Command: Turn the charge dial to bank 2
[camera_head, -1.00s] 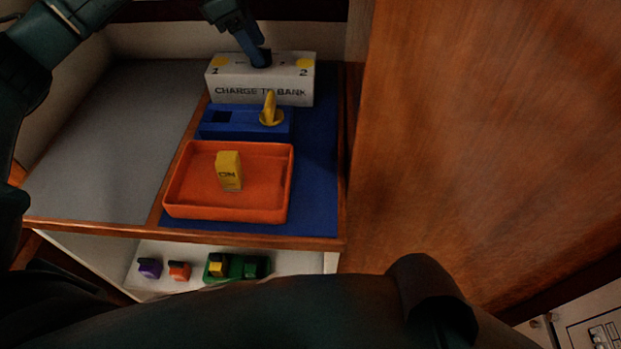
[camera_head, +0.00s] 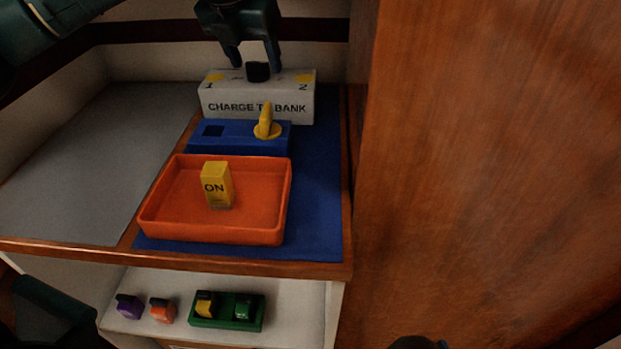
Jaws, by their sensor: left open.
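The charge dial is a black knob (camera_head: 258,72) on top of the white box (camera_head: 258,104) lettered "CHARGE TO BANK". The box has a yellow patch with "1" at its left end and one with "2" at its right end. My left gripper (camera_head: 256,63) is above and behind the box, fingers pointing down and spread on either side of the knob. The jaws are open. I cannot tell whether a finger touches the knob, nor clearly which way the knob points.
In front of the box is a blue block (camera_head: 228,135) with a yellow key-like handle (camera_head: 266,122). Nearer is an orange tray (camera_head: 212,233) holding a yellow "ON" block (camera_head: 217,185). A lower shelf holds a green holder (camera_head: 227,311) and small blocks. A wooden panel (camera_head: 480,170) closes the right.

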